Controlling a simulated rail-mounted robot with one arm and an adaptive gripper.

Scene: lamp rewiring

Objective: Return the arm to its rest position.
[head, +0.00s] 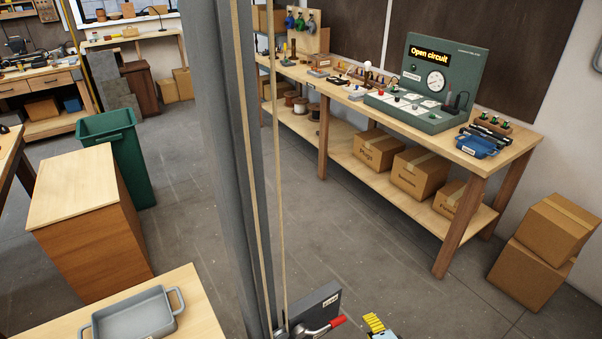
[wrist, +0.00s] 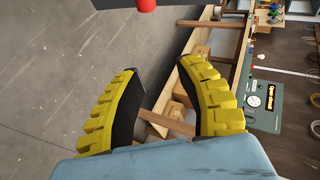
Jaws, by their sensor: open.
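My gripper (wrist: 158,76) shows in the wrist view with its two yellow and black fingers spread apart and nothing between them. In the head view only a small yellow part of my gripper (head: 375,322) shows at the bottom edge, with the rest cut off. It hangs over the floor, in front of the long workbench (head: 515,150) and apart from it. In the wrist view the bench and its green "Open circuit" panel (wrist: 266,104) appear turned on their side, beyond the right finger.
Cardboard boxes (head: 543,262) stand on the floor at the right. A wooden cabinet (head: 95,235) and green bin (head: 122,160) stand left. A grey tray (head: 132,318) lies on a wooden top at the lower left. The floor (head: 375,235) before the bench is clear.

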